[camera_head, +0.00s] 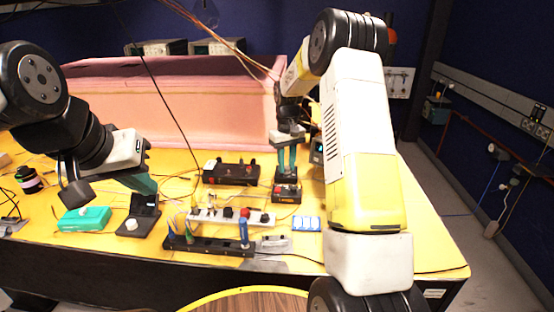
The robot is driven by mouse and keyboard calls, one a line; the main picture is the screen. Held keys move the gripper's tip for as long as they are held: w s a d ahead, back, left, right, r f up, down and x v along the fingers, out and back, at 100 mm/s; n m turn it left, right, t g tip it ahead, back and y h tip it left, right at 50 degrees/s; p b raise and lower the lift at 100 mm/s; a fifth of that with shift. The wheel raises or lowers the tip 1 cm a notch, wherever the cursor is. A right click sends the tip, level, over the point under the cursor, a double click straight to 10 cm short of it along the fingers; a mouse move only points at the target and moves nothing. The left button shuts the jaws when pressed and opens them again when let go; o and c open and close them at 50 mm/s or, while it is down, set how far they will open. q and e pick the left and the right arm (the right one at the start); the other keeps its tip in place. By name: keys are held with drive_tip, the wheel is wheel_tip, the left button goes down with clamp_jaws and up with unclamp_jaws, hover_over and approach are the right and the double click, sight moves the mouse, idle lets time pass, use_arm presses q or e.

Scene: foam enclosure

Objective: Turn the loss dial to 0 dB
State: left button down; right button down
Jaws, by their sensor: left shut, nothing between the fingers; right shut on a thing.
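A small black box (287,193) with red-orange markings stands on the yellow table, right of the middle. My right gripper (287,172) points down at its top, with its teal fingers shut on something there. The fingers cover what they hold, which seems to be the dial on top of the box. The dial's scale and setting are too small and hidden to read. My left gripper (144,184) is shut and empty above the left part of the table, well apart from the box.
A black box with knobs (230,174) stands left of the small box. In front are a white power strip (225,217), a black rack (210,246) with tools and blue-white pieces (307,223). A teal case (84,219) and black stand (139,216) are left. Pink foam walls (170,110) rise behind.

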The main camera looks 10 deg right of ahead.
sight(286, 167)
drive_tip(key=c, duration=1.2)
unclamp_jaws()
drive_tip(key=shift+o, duration=0.2)
drive_tip(key=shift+r, duration=3.9)
